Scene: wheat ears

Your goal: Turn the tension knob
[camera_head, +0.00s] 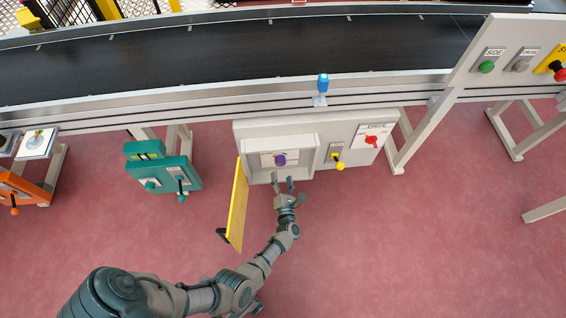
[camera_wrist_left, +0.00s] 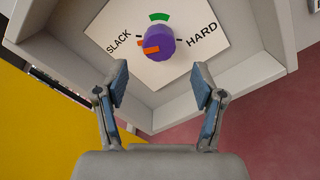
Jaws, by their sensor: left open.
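The tension knob (camera_head: 280,159) is purple and sits on a white label inside a recessed grey box. In the left wrist view the knob (camera_wrist_left: 160,43) has an orange pointer (camera_wrist_left: 150,47) turned toward the SLACK side. A green mark (camera_wrist_left: 159,16) lies at the top of the label between SLACK and HARD. My left gripper (camera_head: 284,186) is open and empty at the lower edge of the box, just short of the knob. In the left wrist view its two fingers (camera_wrist_left: 160,88) stand apart below the knob, not touching it. My right gripper is not seen.
A yellow door (camera_head: 238,205) hangs open left of the box. A yellow-handled lever (camera_head: 339,163) and a red DRIVE switch (camera_head: 372,141) are to the right. A teal box (camera_head: 163,172) stands left. A conveyor (camera_head: 240,48) runs behind.

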